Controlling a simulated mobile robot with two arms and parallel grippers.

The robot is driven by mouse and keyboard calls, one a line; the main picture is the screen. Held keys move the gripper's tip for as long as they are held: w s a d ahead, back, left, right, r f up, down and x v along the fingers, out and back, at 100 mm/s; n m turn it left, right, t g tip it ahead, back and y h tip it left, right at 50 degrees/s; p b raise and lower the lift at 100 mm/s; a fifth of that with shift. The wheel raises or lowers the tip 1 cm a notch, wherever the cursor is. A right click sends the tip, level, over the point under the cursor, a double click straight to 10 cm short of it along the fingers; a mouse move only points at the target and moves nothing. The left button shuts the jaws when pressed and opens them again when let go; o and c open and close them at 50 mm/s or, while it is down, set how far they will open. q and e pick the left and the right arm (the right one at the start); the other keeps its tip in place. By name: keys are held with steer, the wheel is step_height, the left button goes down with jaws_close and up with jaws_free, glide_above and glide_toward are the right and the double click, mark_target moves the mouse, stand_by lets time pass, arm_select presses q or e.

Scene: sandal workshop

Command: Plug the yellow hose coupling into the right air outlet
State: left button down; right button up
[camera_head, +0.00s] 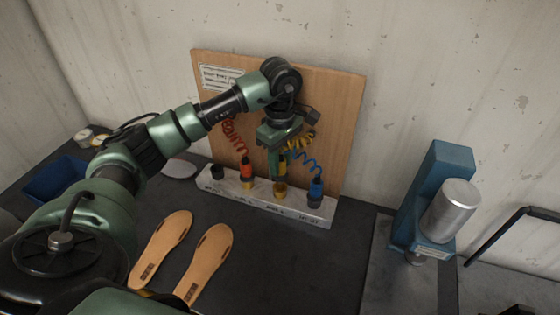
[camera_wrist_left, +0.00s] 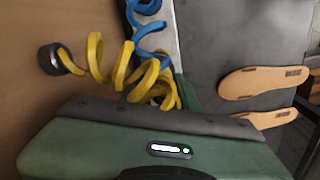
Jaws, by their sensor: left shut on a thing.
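My left gripper (camera_head: 280,170) points down over the white rail (camera_head: 231,186) at the foot of the wooden board. It is shut on the yellow hose coupling (camera_head: 284,163), mostly hidden between the fingers. The coupling is upright, directly above a brass-coloured outlet (camera_head: 280,189), the right one of two. I cannot tell whether they touch. The coupling's yellow coiled hose (camera_wrist_left: 118,70) runs from a black fitting on the board in the left wrist view. The gripper body hides the coupling there. My right gripper is not in view.
A red coupling (camera_head: 246,168) stands on the other brass outlet, left of my gripper. A blue coupling (camera_head: 316,187) stands on a dark post close on the right, with its blue hose near my fingers. Two insoles (camera_head: 205,262) lie in front; a blue press (camera_head: 436,197) stands right.

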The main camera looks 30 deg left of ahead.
arm_select(q)
steer(key=shift+f+b, duration=1.8)
steer(key=shift+f, duration=0.3)
steer(key=c, duration=1)
jaws_free()
steer(key=shift+r+p, duration=2.95)
steer(key=shift+r, duration=2.05)
steer(key=shift+s+f, duration=0.1)
